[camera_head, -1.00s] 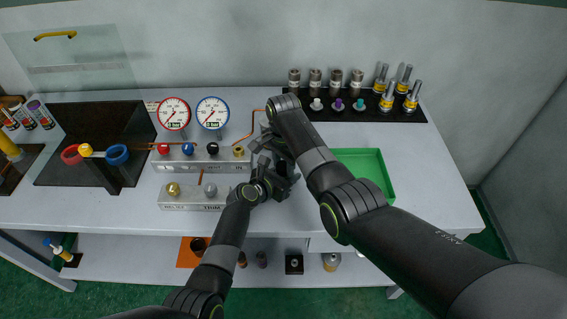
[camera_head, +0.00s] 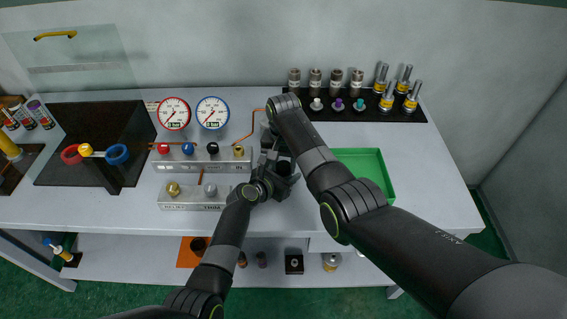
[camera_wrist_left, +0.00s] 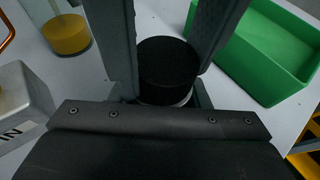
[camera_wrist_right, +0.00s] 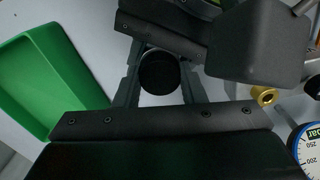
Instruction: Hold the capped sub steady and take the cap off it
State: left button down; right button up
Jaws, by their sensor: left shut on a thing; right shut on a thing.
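The capped sub has a black round cap that shows from above in the right wrist view (camera_wrist_right: 160,73) and between grey fingers in the left wrist view (camera_wrist_left: 168,63). A strip of its silver body (camera_wrist_left: 178,98) shows below the cap. My left gripper (camera_head: 278,168) is shut low on the sub. My right gripper (camera_head: 283,148) reaches over from the other side and is shut on the cap, above the left one. The two grippers are close together and hide most of the sub. I cannot tell whether the cap has turned or lifted.
A green tray (camera_head: 388,185) stands just right of the grippers. A valve block with two gauges (camera_head: 213,112) stands left of them. A dark rack (camera_head: 410,115) with fittings lies at the back right. The right part of the bench is clear.

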jog(key=o, duration=1.1)
jog(key=shift+r, duration=2.25)
pick_arm(q)
jog(key=c, duration=0.7)
grip_release()
